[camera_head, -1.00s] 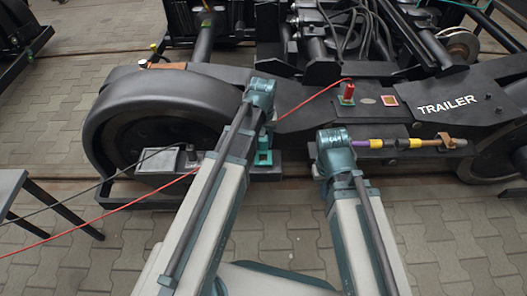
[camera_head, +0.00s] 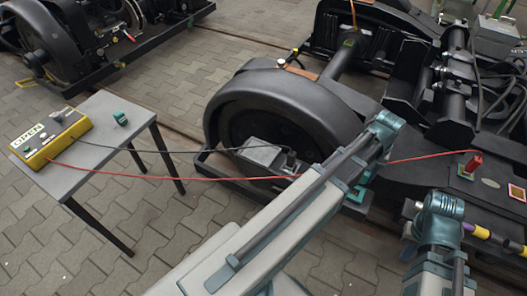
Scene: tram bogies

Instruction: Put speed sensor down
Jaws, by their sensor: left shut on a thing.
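My left gripper (camera_head: 357,190) hangs fingers-down beside the right side of the big black wheel (camera_head: 285,110), low over the bogie's side. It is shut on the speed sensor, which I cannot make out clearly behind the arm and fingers. The right arm's teal wrist (camera_head: 440,215) is at the lower right, in front of the bogie frame. Its fingers are hidden or too unclear to read.
A small grey table (camera_head: 95,155) stands at the left with a yellow tester box (camera_head: 48,138) and a small teal piece (camera_head: 120,118). A black cable runs from the tester to a grey block (camera_head: 262,152) by the wheel. A red cable (camera_head: 215,178) stretches towards a red plug (camera_head: 472,163).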

